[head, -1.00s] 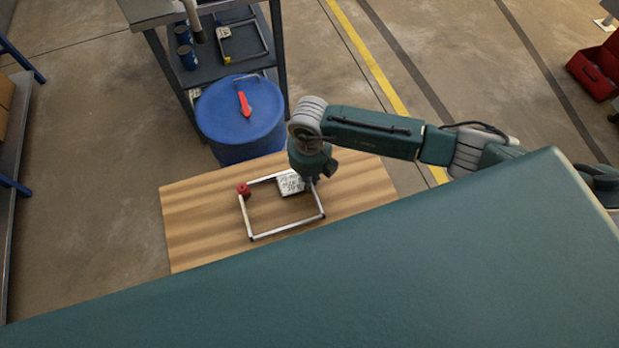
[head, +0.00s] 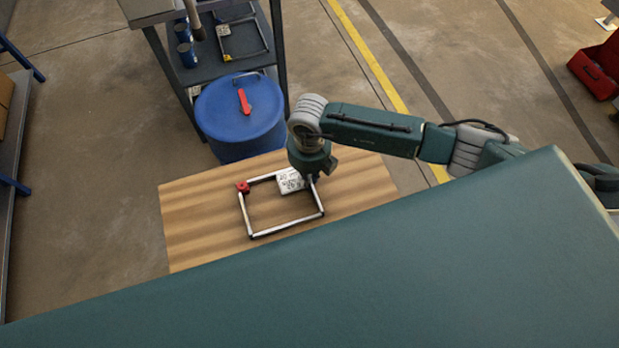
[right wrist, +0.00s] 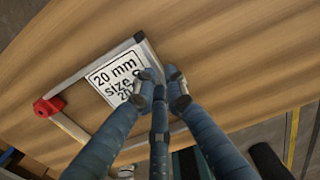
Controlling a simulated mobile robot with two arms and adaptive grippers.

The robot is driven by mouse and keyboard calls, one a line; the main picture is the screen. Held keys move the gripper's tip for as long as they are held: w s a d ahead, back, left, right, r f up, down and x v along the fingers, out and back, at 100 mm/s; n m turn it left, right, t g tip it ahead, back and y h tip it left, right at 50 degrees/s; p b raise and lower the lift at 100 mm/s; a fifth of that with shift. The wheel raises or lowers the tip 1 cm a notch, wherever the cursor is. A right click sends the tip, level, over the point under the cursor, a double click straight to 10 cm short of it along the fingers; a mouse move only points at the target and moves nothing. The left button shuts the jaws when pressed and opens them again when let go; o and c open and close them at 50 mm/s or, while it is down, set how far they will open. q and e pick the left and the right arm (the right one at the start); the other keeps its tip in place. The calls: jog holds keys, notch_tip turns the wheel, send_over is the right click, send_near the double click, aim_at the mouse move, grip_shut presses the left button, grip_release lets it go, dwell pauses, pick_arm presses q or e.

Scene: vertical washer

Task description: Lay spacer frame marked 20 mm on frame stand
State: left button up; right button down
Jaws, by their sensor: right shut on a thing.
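The spacer frame (head: 281,231) is a light metal rectangle with a red corner (head: 242,187) and a white label. In the right wrist view the label (right wrist: 118,75) reads 20 mm. My right gripper (head: 312,181) is shut on the frame's side beside the label; its fingers (right wrist: 160,84) also show in the right wrist view. The frame is over the wooden tabletop (head: 195,225); I cannot tell whether it touches the wood. I cannot make out a frame stand for certain. My left gripper is not in view.
A blue drum (head: 225,115) with a red handle stands just behind the wooden tabletop. Beyond it, a dark rack (head: 215,72) holds blue cans (head: 187,55) and another frame with a yellow corner (head: 265,48). A red toolbox (head: 592,75) is at the far right.

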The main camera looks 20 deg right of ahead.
jog(key=c, duration=1.7)
grip_release()
jog(key=shift+r, duration=0.1)
jog(key=shift+r+p, duration=3.1)
jog(key=shift+r, duration=0.85)
jog(key=shift+f, duration=0.1)
